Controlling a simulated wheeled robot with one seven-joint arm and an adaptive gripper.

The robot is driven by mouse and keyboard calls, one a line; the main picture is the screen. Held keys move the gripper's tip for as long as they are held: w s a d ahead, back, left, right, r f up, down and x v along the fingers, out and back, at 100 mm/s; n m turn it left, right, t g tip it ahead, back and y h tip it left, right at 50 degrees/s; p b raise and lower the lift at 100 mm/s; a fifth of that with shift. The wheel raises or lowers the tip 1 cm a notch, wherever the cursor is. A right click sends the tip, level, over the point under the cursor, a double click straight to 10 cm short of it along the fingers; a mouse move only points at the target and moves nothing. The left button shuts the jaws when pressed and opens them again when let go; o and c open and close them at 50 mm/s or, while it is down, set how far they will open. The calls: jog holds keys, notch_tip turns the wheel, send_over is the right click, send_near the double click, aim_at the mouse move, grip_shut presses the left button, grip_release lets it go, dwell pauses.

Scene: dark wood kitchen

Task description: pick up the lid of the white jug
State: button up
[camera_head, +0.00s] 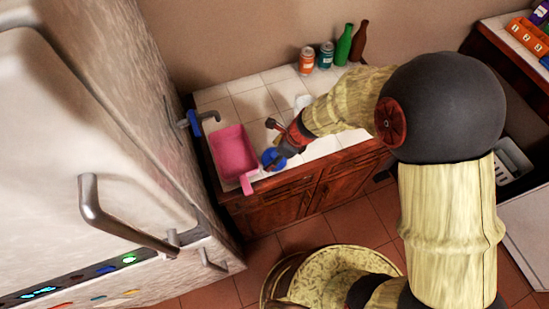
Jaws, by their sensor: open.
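A small white object (302,102), perhaps the white jug, stands on the tiled counter. My forearm hides most of it, and I cannot make out its lid. My gripper (271,146) is open over the counter's front part, to the right of the pink sink. A round blue thing (269,157) is right below the gripper, partly covered by it. I cannot tell whether the blue thing is a lid or a dish, or whether the fingers touch it.
An orange can (306,60), a blue can (326,55), a green bottle (344,44) and a brown bottle (359,42) stand along the wall. A fridge (90,150) fills the left side.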

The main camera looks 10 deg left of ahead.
jog(key=shift+c, duration=0.5)
jog(key=c, duration=0.4)
jog(key=shift+c, duration=0.2)
jog(key=shift+r, duration=0.15)
